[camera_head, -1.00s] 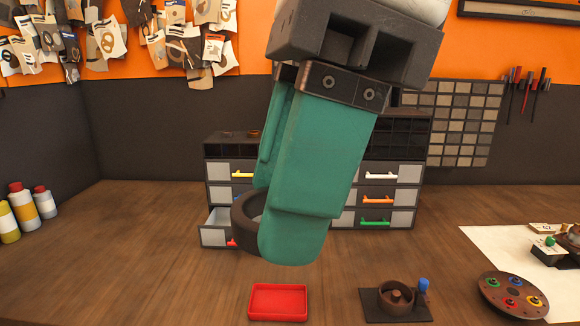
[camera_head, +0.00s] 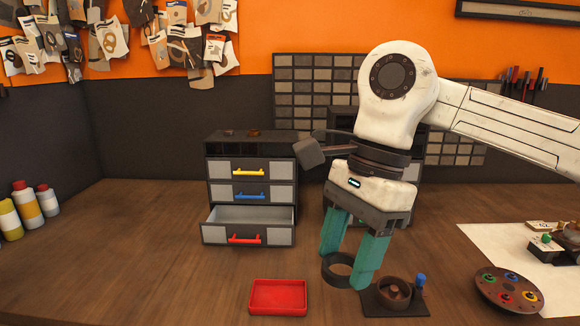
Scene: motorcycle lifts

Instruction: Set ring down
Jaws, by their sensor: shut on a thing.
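My gripper (camera_head: 346,276) points down with its green fingers shut on a dark ring (camera_head: 333,276). The ring hangs at the fingertips and sits mostly to the left of the right finger, which covers part of it. Just to the right and nearer is a dark fixture (camera_head: 411,306) with a square base, a round cup with a centre post, and a blue knob. I cannot tell how high the ring is above the table.
A red tray (camera_head: 278,311) lies to the left. Behind stands a drawer cabinet (camera_head: 275,167) with its red-handled bottom drawer (camera_head: 246,239) pulled open. A round disc with coloured knobs (camera_head: 485,291) is at the right. Bottles (camera_head: 47,200) stand far left. The wooden table is clear at front left.

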